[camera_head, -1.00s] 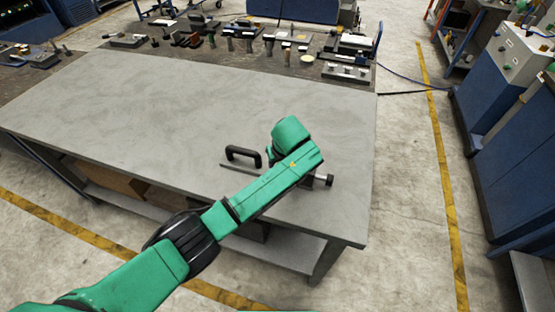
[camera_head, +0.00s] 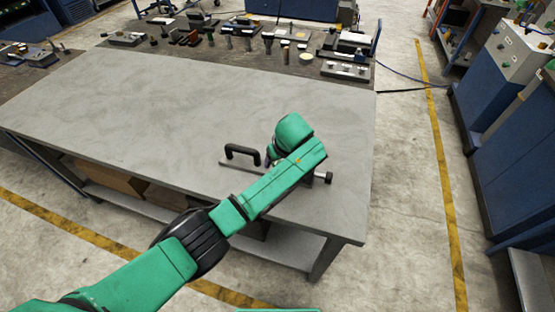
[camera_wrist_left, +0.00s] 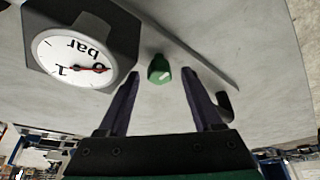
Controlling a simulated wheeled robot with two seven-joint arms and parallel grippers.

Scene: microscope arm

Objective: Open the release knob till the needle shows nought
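In the left wrist view a round white gauge (camera_wrist_left: 60,50) marked "bar" shows upside down in a dark housing (camera_wrist_left: 115,28). Its red needle (camera_wrist_left: 95,69) points to the right of the picture; I cannot read the exact value. A small green knob (camera_wrist_left: 158,72) lies between and just beyond the fingertips of my left gripper (camera_wrist_left: 160,80). The dark fingers are spread apart, with a gap on both sides of the knob. In the head view my arm hides the gauge, the green knob and the fingers. My right gripper is out of view.
The device's flat base plate (camera_head: 234,168) carries a black handle (camera_head: 243,152) on the grey table (camera_head: 150,120). A dark end piece (camera_head: 328,178) sticks out right of my arm. Tools (camera_head: 247,45) line the table's far side; its left and middle are clear.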

